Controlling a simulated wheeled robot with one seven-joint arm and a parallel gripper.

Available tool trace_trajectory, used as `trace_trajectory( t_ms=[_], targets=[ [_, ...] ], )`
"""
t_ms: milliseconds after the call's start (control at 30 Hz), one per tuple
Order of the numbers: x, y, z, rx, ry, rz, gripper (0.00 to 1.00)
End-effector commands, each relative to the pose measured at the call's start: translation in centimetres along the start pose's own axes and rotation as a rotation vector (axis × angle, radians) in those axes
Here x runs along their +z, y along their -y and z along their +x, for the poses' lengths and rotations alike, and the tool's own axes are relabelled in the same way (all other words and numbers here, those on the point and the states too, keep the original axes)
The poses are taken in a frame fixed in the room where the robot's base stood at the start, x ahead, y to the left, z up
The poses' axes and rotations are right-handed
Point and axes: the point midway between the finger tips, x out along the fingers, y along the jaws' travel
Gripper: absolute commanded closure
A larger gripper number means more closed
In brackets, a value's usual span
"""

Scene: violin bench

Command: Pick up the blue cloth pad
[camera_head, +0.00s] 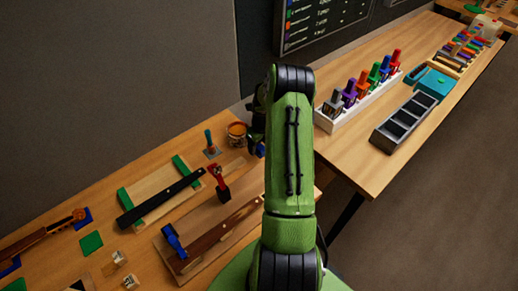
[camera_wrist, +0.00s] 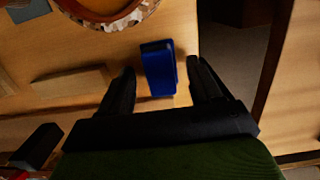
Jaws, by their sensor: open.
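A small blue piece, which looks like the blue cloth pad (camera_wrist: 158,70), stands out on the light wood in the wrist view, between and slightly beyond my two black fingertips. My gripper (camera_wrist: 162,66) is open, with one finger on each side of the pad and a visible gap to both. I cannot tell how far above the pad the fingers are. In the head view my arm hides most of the gripper, and a bit of blue (camera_head: 259,151) shows beside it.
A round tub with amber contents (camera_head: 237,134) stands close by; its rim shows in the wrist view (camera_wrist: 105,15). A wood block (camera_wrist: 72,85) lies left of the fingers. Right of the pad is the bench edge and a gap. A white rack of coloured tools (camera_head: 352,105) stands on the other bench.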

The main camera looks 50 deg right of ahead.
Motion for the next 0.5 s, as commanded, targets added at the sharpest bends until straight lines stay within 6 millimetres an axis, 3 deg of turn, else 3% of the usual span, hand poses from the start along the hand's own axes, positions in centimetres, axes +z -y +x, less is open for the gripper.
trace_trajectory(
  t_ms=[67,400,500],
  targets=[
    [0.0,-0.01,-0.02,0.0,0.0,0.0,0.41],
    [0.01,-0.02,-0.06,0.0,0.0,0.0,0.93],
    [0.01,-0.01,-0.07,0.0,0.0,0.0,0.96]
  ],
)
